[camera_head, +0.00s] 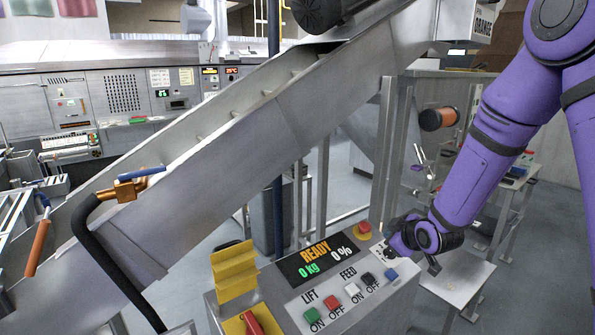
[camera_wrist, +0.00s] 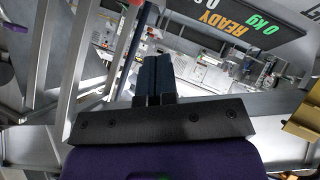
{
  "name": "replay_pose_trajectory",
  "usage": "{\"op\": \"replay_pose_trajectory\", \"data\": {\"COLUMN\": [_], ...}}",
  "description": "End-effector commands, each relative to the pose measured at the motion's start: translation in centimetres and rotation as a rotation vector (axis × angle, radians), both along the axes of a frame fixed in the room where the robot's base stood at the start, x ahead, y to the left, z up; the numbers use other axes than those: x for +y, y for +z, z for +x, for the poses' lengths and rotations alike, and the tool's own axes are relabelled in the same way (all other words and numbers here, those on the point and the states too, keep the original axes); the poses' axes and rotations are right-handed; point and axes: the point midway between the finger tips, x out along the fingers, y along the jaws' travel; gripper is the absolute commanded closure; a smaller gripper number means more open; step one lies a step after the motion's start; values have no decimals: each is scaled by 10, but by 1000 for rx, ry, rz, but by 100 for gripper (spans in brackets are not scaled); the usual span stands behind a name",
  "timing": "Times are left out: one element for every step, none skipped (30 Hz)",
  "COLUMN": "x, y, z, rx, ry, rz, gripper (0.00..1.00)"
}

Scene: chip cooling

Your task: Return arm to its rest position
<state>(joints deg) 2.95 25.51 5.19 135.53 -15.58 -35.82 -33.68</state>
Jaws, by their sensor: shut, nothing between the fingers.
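My purple arm (camera_head: 487,145) reaches down from the upper right in the head view. Its end hangs at the right side of the control panel, near the buttons; I cannot tell whether it touches the panel. In the wrist view my gripper (camera_wrist: 153,68) shows two dark fingers side by side, shut with nothing between them. The control panel's screen (camera_head: 318,258) reads READY, 0 kg and 0 %. Below it are a green button (camera_head: 310,315), a red button (camera_head: 332,302), a white button (camera_head: 352,289), a black button (camera_head: 368,279) and a blue button (camera_head: 391,274).
A red stop knob (camera_head: 364,227) on yellow is near my gripper. A yellow bracket (camera_head: 233,270) and a red handle (camera_head: 253,323) are at the panel's left. A sloping metal conveyor (camera_head: 225,150) crosses behind. Steel posts (camera_head: 388,150) and a small table (camera_head: 458,272) stand near the arm.

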Motion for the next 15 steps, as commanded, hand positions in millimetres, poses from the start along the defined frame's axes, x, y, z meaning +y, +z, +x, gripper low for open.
{"op": "replay_pose_trajectory", "data": {"x": [-3,-6,-9,-11,-13,-16,-18,-20,-22,-24,-26,-28,-30,-31,-33], "y": [17,25,36,44,51,62,69,77,86,94,101,110,117,124,132], "z": [-4,-8,-13,-17,-21,-26,-31,-36,-43,-48,-54,-62,-68,-74,-83], "rx": [10,22,37,49,60,75,86,96,112,123,134,147,158,169,183], "ry": [-23,-38,-58,-75,-91,-113,-130,-146,-168,-185,-203,-224,-241,-259,-281], "rz": [0,1,2,5,8,12,15,18,24,29,34,40,47,53,62], "gripper": [100,100,100,100,100,100,100,100,100,100,100,100,100,100,100]}}
